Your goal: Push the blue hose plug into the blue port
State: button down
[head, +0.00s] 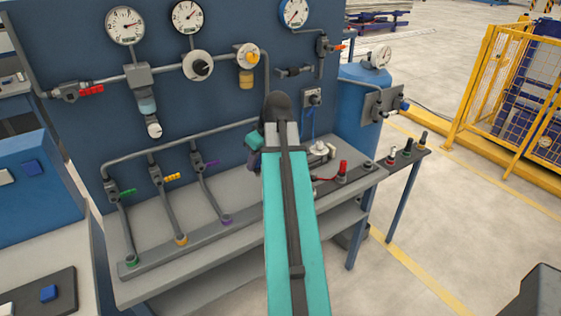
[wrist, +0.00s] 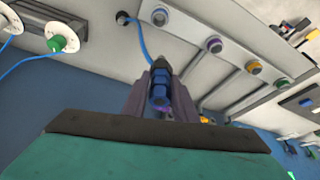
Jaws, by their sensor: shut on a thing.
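My gripper (wrist: 160,88) is shut on the blue hose plug (wrist: 160,94), which sits between the two fingers with its dark tip showing. The blue-ringed port (wrist: 160,16) is above the plug in the wrist view, and a gap shows between them. A thin blue hose (wrist: 139,40) runs from a dark hole in the bench down behind the plug. In the head view my teal arm hides the plug and the blue port.
Purple (wrist: 213,44), orange (wrist: 253,67) and green (wrist: 281,83) ports line up beside the blue one. In the head view, pipes and gauges cover the blue panel (head: 85,120) behind the bench (head: 150,288). A red-knobbed fitting (head: 342,170) stands right of my arm.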

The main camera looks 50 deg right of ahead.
jog(key=w+a+r, duration=0.1)
jog(key=w+a, duration=0.5)
jog(key=a, duration=0.4)
jog(key=w+a+r, duration=0.1)
jog(key=w+a, duration=0.6)
jog(key=a, duration=0.2)
jog(key=w+a+r, duration=0.1)
jog(key=w+a, duration=0.1)
jog(key=a, duration=0.9)
jog(key=w+a, duration=0.2)
jog(key=a, duration=0.9)
jog(key=shift+w+r, duration=0.2)
jog(key=shift+r, duration=0.15)
